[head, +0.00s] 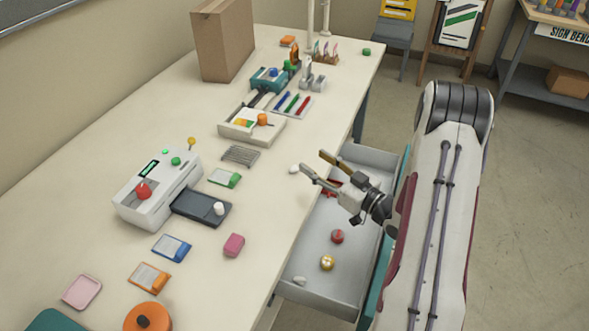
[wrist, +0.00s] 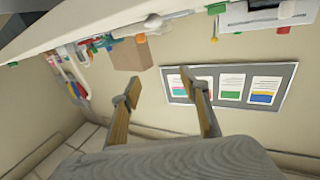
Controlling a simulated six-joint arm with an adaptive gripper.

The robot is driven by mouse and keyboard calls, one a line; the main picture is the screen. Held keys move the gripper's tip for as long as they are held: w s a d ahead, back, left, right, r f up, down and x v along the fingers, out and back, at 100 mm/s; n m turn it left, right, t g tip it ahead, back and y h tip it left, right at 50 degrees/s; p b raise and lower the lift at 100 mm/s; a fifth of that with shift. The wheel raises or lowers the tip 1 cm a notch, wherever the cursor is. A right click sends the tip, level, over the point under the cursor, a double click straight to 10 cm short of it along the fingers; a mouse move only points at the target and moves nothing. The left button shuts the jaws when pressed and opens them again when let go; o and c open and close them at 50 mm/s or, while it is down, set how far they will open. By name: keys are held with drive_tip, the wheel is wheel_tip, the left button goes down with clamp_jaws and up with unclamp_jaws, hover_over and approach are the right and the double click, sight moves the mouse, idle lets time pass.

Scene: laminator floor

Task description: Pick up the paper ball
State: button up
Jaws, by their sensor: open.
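A small white lump (head: 293,169) lies on the table near its right edge. Another small pale lump (head: 299,281) lies in the near end of the open drawer (head: 312,247). I cannot tell for sure which of the two is the paper ball. My gripper (head: 313,161) is open and empty, above the drawer and the table edge. Its fingertips point left, close to the white lump in the picture; I see no contact. In the wrist view my open fingers (wrist: 160,83) have nothing between them, and I make out neither lump there.
The drawer also holds a red ball (head: 337,236), a yellow ball (head: 327,263) and a red item (head: 329,188). On the table are a white machine (head: 157,188), a pink block (head: 234,245), a tray (head: 252,127) and a cardboard box (head: 222,42).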

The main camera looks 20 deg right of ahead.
drive_tip(key=shift+f, duration=0.15)
idle(0.3)
approach(298, 171)
drive_tip(key=shift+x, duration=1.2)
drive_tip(key=shift+w+a+f, duration=0.1)
drive_tip(key=shift+w+f, duration=0.05)
drive_tip(key=shift+w+a, duration=0.1)
drive_tip(key=shift+w, duration=0.35)
drive_tip(key=shift+x, duration=3.1)
drive_tip(key=shift+c, duration=0.5)
drive_tip(key=c, duration=0.7)
